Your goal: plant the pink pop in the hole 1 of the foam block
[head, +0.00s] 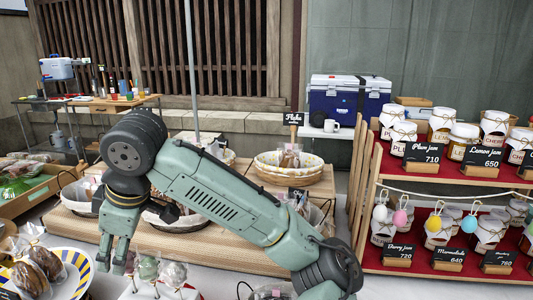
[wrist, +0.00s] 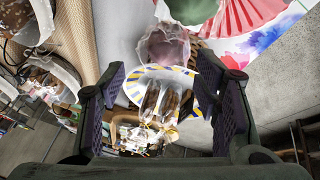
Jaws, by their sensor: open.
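My gripper (head: 112,256) is at the lower left in the head view, fingers pointing down. In the wrist view its two fingers (wrist: 170,85) stand wide apart with nothing clasped. A pink film-wrapped pop (wrist: 166,46) shows beyond the fingertips, between them in the picture and apart from the pads. In the head view a pinkish wrapped pop (head: 174,273) stands right of my gripper, beside a green one (head: 148,266). The white foam block (head: 152,293) is cut off by the bottom edge below them. Its holes and their numbers cannot be made out.
A blue-and-yellow striped plate (head: 82,272) with wrapped brown pastries lies just left of my gripper. A wooden stand with baskets (head: 262,172) is behind my arm. The red jam shelf (head: 440,174) stands at right. A green pop (wrist: 190,10) is at the wrist view's top.

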